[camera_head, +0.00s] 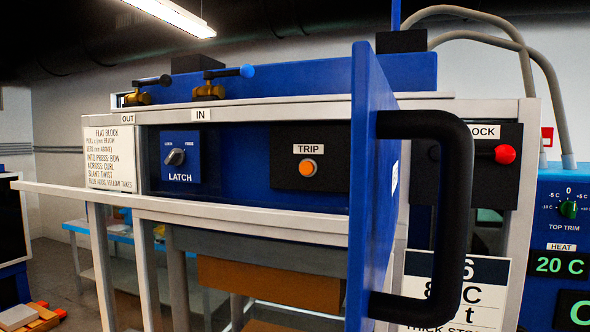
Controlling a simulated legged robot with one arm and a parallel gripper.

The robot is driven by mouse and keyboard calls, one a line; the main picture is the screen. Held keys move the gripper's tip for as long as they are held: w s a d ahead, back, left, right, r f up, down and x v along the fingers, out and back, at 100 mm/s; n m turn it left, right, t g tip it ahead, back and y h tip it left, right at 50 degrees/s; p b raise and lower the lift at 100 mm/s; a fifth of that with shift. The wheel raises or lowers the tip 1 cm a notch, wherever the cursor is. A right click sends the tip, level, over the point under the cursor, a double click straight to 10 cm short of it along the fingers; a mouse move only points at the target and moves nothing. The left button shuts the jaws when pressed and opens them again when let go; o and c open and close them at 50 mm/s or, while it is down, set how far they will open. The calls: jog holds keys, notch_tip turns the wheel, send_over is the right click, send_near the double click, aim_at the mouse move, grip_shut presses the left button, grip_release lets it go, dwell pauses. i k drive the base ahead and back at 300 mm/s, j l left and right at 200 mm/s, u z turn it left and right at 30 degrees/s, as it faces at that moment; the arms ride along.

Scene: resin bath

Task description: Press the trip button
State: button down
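The trip button (308,168) is a round orange button on a dark panel, under a white TRIP label (307,149). It faces me near the middle of the head view, and nothing covers it. A blue panel (370,180), seen nearly edge-on, stands just right of it. The panel has a large black handle (455,210) on its right side. My gripper is not visible in this view.
A LATCH knob (175,157) is left of the button. A white rail (230,217) runs below. Two valves (230,72) sit above. A blue control unit (566,235) stands at the right.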

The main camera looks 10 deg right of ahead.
aim_at(306, 168)
jog(key=k+j+u, duration=0.1)
jog(key=k, duration=0.55)
jog(key=k+j+u, duration=0.1)
jog(key=k, duration=0.55)
